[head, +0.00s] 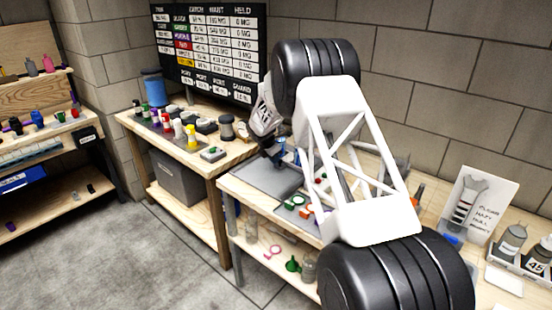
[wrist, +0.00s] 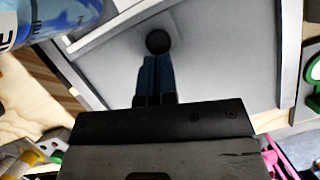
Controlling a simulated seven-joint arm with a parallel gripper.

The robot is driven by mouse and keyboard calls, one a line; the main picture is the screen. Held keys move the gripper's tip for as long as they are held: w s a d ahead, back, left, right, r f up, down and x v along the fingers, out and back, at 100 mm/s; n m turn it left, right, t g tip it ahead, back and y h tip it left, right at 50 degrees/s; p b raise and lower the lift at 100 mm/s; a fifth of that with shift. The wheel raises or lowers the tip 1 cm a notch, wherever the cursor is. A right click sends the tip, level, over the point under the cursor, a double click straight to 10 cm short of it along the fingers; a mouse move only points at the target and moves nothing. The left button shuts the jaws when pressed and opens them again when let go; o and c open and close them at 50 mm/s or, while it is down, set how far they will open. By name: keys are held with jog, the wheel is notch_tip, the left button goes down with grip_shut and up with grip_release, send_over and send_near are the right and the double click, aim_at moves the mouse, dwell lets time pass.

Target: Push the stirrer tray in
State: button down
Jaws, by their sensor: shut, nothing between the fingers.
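A flat grey tray (head: 262,181), apparently the stirrer tray, lies at the left end of the near workbench in the head view. In the wrist view its grey surface (wrist: 225,60) fills the middle, with a pale raised rim. A round black knob (wrist: 158,42) shows on it, just beyond my fingertips. My gripper (wrist: 157,62) is shut, its blue fingers together and empty, pointing at the knob. Whether they touch it I cannot tell. In the head view my gripper (head: 275,155) is low over the tray's back part, largely hidden by my arm.
Green and red ring-shaped items (head: 294,202) lie right of the tray. A blue-labelled container (wrist: 45,18) is close at upper left in the wrist view. A second bench (head: 215,165) with bottles stands left, below a dark board (head: 210,45). Jars sit on the shelf beneath.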

jog(key=a, duration=0.1)
jog(key=s+a, duration=0.1)
jog(key=a, duration=0.1)
jog(key=shift+s+r, duration=0.25)
jog(key=shift+r, duration=0.05)
jog(key=v, duration=0.9)
jog(key=shift+r, duration=0.3)
jog(key=shift+s+a+f, duration=0.1)
jog(key=shift+s+a, duration=0.45)
jog(key=shift+f, duration=0.1)
jog(key=x, duration=1)
jog(key=shift+d, duration=0.1)
jog(key=shift+w+d, duration=0.35)
jog(key=shift+d, duration=0.25)
jog(key=shift+w+d, duration=0.35)
jog(key=shift+d, duration=0.15)
jog(key=shift+w+d, duration=0.3)
jog(key=shift+d, duration=0.25)
